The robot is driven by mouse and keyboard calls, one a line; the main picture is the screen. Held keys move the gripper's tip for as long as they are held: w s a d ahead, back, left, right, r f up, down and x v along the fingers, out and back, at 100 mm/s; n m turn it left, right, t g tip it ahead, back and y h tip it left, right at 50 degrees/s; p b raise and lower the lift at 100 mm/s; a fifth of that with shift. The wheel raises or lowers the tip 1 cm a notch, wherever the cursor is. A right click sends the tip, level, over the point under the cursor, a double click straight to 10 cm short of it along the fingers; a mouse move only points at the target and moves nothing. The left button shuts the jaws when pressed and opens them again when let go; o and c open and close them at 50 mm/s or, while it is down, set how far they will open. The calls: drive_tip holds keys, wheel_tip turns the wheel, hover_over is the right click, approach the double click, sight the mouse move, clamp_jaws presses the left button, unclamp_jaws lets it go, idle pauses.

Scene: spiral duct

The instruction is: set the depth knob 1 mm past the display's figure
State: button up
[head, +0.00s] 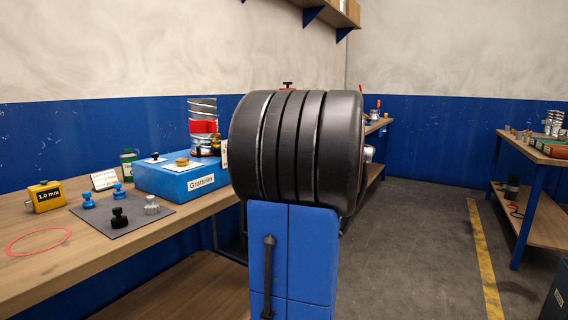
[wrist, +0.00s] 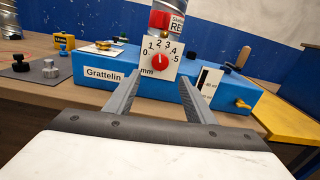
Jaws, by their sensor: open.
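The red depth knob (wrist: 160,61) sits on a white dial plate on the front of the blue Grattelin box (wrist: 103,86). The dial runs from 0 to 5 mm; a small light mark shows on the knob, but I cannot tell which figure it points at. My gripper (wrist: 159,80) is open in the wrist view, its two grey fingers spread left and right of the dial, apparently short of the knob and holding nothing. The yellow display (head: 46,196) on the bench reads 1.0 mm. In the head view the blue box (head: 165,182) shows, but the knob and gripper are hidden.
A grey mat (head: 122,218) holds several small knobs left of the box. A red ring (head: 38,241) lies on the bench (head: 70,262). A metal duct with a red band (head: 203,127) stands at the box. A yellow lever (wrist: 243,104) juts out at the box's right.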

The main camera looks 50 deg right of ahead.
drive_tip(key=s, duration=0.7)
drive_tip(key=shift+s+d, duration=0.3)
drive_tip(key=shift+s, duration=0.05)
drive_tip(key=w+a+f+n+g+y, duration=0.1)
drive_tip(key=a+f+n+g+y, duration=0.3)
drive_tip(key=a, duration=0.7)
drive_tip(key=w+a+f+n+g+h, duration=0.15)
drive_tip(key=a+f+n, duration=0.35)
drive_tip(key=a, duration=0.5)
drive_tip(key=w+a+f+n+g+y, duration=0.25)
drive_tip(key=a+f+n+g, duration=0.2)
drive_tip(key=a, duration=0.65)
drive_tip(key=s+a+f+n+g+h, duration=0.1)
drive_tip(key=s+a+f+n+h, duration=0.2)
drive_tip(key=s+a+f+n, duration=0.2)
drive_tip(key=s+a+f+n+g+h, duration=0.2)
drive_tip(key=s+a+f+n, duration=0.3)
drive_tip(key=s+n, duration=0.6)
wheel_tip(320, 180, down, 2)
drive_tip(key=n+h, duration=0.1)
drive_tip(key=n, duration=0.4)
drive_tip(key=shift+a, duration=0.3)
